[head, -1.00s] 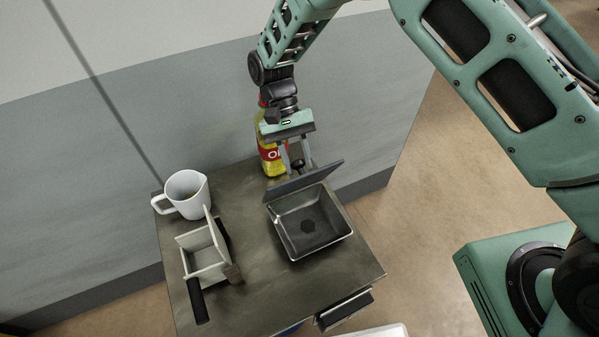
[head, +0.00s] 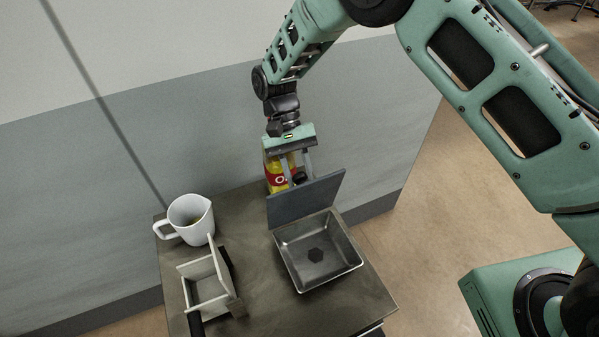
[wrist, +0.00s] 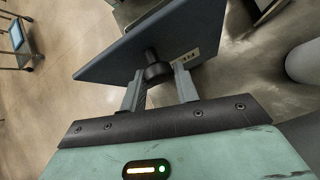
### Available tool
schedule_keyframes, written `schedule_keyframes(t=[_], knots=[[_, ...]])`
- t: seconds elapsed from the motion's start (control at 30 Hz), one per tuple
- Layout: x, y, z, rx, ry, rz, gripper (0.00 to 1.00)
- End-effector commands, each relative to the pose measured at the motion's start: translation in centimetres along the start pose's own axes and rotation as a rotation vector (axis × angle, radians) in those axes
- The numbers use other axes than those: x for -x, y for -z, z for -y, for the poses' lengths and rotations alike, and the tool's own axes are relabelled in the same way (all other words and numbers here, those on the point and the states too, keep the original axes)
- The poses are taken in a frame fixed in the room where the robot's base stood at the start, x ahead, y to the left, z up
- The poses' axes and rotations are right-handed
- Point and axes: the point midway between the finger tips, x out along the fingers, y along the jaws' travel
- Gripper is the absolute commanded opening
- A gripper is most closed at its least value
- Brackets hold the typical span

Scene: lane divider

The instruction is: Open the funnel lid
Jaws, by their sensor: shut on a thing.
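The funnel (head: 320,262) is a square metal hopper with a dark hexagonal patch in its floor, set in the table top. Its lid (head: 305,203), a flat dark grey panel, stands raised and close to upright at the funnel's back edge, so the funnel is uncovered. My gripper (head: 300,176) is behind the lid, shut on the lid's dark round knob. In the wrist view the knob (wrist: 152,68) sits between the two fingers, with the lid panel (wrist: 150,38) beyond it. In the head view the lid hides part of the fingertips.
A bottle with a red label (head: 276,176) stands right behind my gripper, partly hidden by it. A white jug (head: 190,219) and a pale slotted holder (head: 207,286) are on the left of the table (head: 262,300). A grey wall stands behind.

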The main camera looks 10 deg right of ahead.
Motion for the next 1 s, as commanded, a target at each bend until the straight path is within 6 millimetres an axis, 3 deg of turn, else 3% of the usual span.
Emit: schedule_keyframes(t=[0.03, 0.07, 0.1, 0.13, 0.53, 1.0], knots=[[-0.1, -0.1, 0.7, 0.007, 0.010, -0.003, 0.00], [-0.1, -0.1, 0.7, 0.007, 0.010, -0.003, 0.36], [-0.1, -0.1, 0.7, 0.007, 0.010, -0.002, 0.47], [-0.1, -0.1, 0.7, 0.007, 0.009, -0.002, 0.49], [0.7, -0.6, 0.1, 0.004, 0.005, -0.003, 0.49], [7.0, -5.1, -1.2, 0.005, 0.007, -0.004, 0.49]])
